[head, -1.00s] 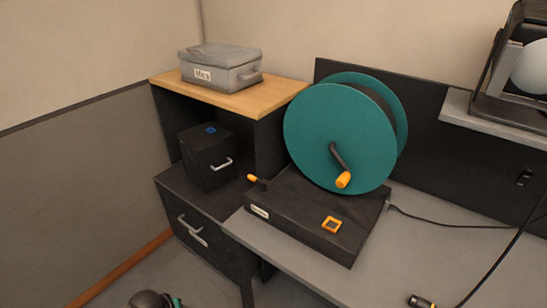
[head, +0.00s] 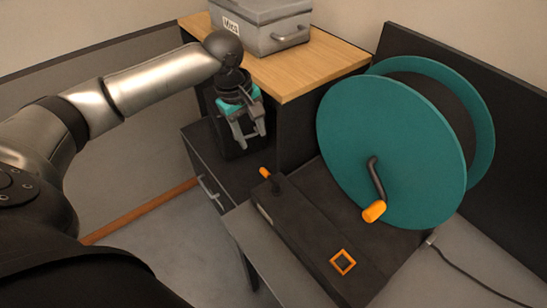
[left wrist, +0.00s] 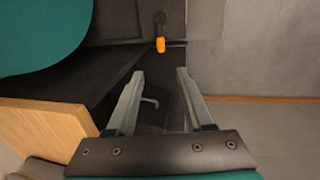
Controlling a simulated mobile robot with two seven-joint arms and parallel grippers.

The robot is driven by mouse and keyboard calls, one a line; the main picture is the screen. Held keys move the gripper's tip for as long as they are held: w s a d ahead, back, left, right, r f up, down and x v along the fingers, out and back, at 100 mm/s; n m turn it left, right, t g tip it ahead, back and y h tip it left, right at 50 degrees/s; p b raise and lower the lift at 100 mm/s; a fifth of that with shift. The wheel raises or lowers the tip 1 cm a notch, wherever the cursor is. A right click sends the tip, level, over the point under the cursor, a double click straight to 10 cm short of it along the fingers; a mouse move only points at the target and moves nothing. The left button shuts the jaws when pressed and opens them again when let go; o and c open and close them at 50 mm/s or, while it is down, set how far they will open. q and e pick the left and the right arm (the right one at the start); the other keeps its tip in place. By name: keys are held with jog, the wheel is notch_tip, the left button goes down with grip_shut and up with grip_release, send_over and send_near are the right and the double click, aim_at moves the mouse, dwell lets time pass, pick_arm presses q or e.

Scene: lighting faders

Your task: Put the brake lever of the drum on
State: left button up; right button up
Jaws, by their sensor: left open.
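The teal drum (head: 375,150) stands on a black base (head: 320,215) on the grey desk, with an orange-handled crank (head: 375,208) on its face. The brake lever (head: 266,174), black with an orange tip, sticks out at the base's left end. It also shows in the left wrist view (left wrist: 160,42), ahead of the fingers. My left gripper (head: 249,143) is open and empty, with its fingers pointing down, up and to the left of the lever and apart from it. In the left wrist view the gripper (left wrist: 160,75) has nothing between its fingertips. My right gripper is out of view.
A grey lidded box (head: 262,25) sits on the wooden shelf top (head: 295,70) behind my left gripper. A black drawer cabinet (head: 205,170) stands below. An orange square frame (head: 343,262) is on the base's top. Open floor lies left of the desk.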

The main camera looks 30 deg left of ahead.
pick_arm(q)
send_near(263, 170)
jog(key=f+b, duration=0.1)
jog(key=f, duration=0.1)
jog(key=w+f+b, duration=0.1)
jog(key=f, duration=0.2)
jog(key=f+b, duration=0.1)
jog(key=f, duration=0.2)
jog(key=shift+w+d+f, duration=0.1)
jog(key=shift+w+d, duration=0.1)
jog(key=shift+d, duration=0.15)
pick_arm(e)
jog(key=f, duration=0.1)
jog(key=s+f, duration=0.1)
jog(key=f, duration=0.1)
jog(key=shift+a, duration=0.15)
pick_arm(q)
grip_shut()
dwell(0.5)
